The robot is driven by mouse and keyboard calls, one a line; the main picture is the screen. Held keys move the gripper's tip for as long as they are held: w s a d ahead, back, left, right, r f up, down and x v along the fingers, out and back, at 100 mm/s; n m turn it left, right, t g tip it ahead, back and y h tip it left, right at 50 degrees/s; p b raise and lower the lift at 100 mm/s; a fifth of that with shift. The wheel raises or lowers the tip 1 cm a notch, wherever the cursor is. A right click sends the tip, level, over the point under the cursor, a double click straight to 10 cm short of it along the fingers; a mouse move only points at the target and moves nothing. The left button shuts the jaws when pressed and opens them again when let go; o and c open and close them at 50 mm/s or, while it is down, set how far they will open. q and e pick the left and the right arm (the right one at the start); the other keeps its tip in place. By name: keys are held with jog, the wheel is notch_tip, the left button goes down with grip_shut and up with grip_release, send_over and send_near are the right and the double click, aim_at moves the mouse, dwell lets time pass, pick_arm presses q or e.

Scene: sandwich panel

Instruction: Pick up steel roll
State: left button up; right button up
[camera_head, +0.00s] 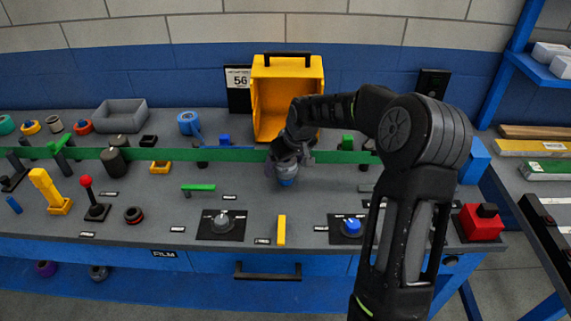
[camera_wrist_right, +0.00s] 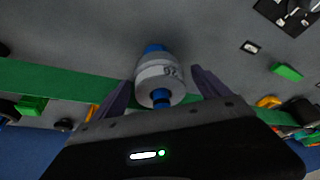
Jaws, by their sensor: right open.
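The steel roll (camera_wrist_right: 160,78) is a grey-silver cylinder with blue ends and dark markings, seen in the right wrist view. My right gripper (camera_wrist_right: 163,88) is open, with one dark finger on either side of the roll; visible gaps lie between the fingers and the roll. In the head view the roll (camera_head: 287,177) shows as a grey and blue shape under my right gripper (camera_head: 284,164), partly hidden by it. I cannot tell whether the roll touches the bench. My left gripper is not in view.
A long green strip (camera_head: 225,155) crosses the grey bench (camera_head: 160,205) beside the roll. A yellow open bin (camera_head: 288,68) stands behind. My right arm hides part of the right side.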

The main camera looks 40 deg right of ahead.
jog(key=shift+c, duration=0.3)
jog(key=shift+r, duration=0.1)
jog(key=c, duration=1.8)
